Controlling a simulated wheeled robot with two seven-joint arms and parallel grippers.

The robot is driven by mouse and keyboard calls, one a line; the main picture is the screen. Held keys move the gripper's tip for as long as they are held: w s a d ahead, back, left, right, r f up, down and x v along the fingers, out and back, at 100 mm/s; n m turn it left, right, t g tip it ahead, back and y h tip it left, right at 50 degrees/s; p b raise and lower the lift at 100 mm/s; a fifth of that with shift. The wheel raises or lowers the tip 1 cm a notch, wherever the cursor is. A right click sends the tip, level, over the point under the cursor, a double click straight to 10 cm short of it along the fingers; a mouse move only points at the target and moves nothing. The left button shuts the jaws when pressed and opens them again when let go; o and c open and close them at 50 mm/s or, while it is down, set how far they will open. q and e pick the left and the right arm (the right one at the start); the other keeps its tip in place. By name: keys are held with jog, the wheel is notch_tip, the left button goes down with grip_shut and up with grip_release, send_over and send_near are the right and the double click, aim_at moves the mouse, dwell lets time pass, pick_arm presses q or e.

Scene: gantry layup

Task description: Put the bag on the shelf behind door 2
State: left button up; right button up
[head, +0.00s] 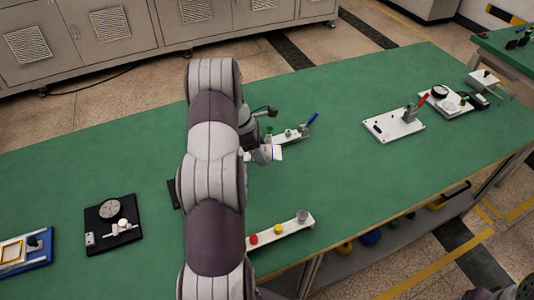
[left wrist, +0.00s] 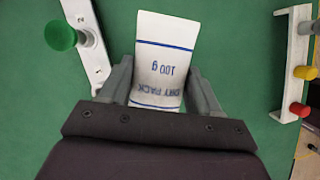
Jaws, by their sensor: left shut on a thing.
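The bag (left wrist: 162,62) is a small white packet with blue lines, marked "DRY PACK" and "100 g". My left gripper (left wrist: 160,92) is shut on it, one finger on each side. In the head view the bag (head: 277,153) shows as a small white patch at the tip of my left gripper (head: 264,153), over the green table. My left arm hides part of the table's middle. No numbered door or shelf behind one can be made out.
The green table (head: 350,180) holds a white rack with colored knobs (head: 283,232), a black dial fixture (head: 113,222), a white plate fixture (head: 394,124) and a blue-framed tray (head: 25,252). Grey cabinets with vents (head: 110,25) stand beyond it.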

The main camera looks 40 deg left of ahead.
aim_at(271, 163)
pick_arm(q)
jog(key=w, duration=0.1)
jog(key=w+f, duration=0.1)
jog(key=w, duration=0.1)
jog(key=shift+w+a+f, duration=0.1)
jog(key=shift+a+f, duration=0.05)
jog(key=shift+f, duration=0.2)
notch_tip(271, 163, down, 4)
jog(key=shift+w+r+p, duration=0.15)
jog(key=shift+p, duration=0.35)
jog(key=shift+f, duration=0.35)
jog(key=o, duration=0.8)
jog(key=shift+f, duration=0.1)
